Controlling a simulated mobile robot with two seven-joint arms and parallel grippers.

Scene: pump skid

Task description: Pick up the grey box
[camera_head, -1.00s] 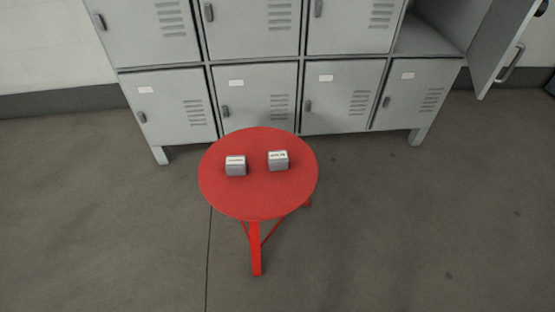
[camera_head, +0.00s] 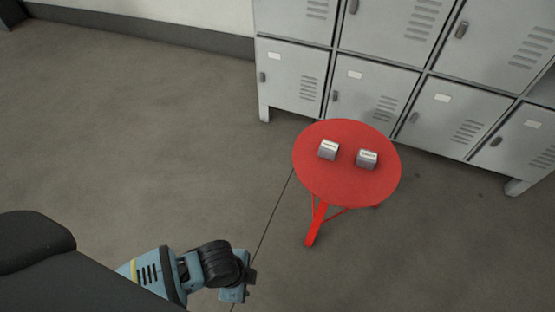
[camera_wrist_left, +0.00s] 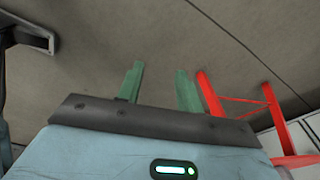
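Two small grey boxes with white labels on top stand on the round red table (camera_head: 345,185). One grey box (camera_head: 328,150) is on the left and the other grey box (camera_head: 367,159) is on the right, with a gap between them. The label text is too small to read. My left gripper (camera_wrist_left: 157,82) shows two green fingers apart with nothing between them. In the head view my left arm is at the lower left, and its gripper end (camera_head: 249,285) is low and apart from the table. My right gripper is not in view.
Grey lockers (camera_head: 380,75) stand behind the table, close to its back edge. Red table legs (camera_head: 317,222) reach down to the floor, and they also show near the gripper in the left wrist view (camera_wrist_left: 211,97). The floor left of the table is clear.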

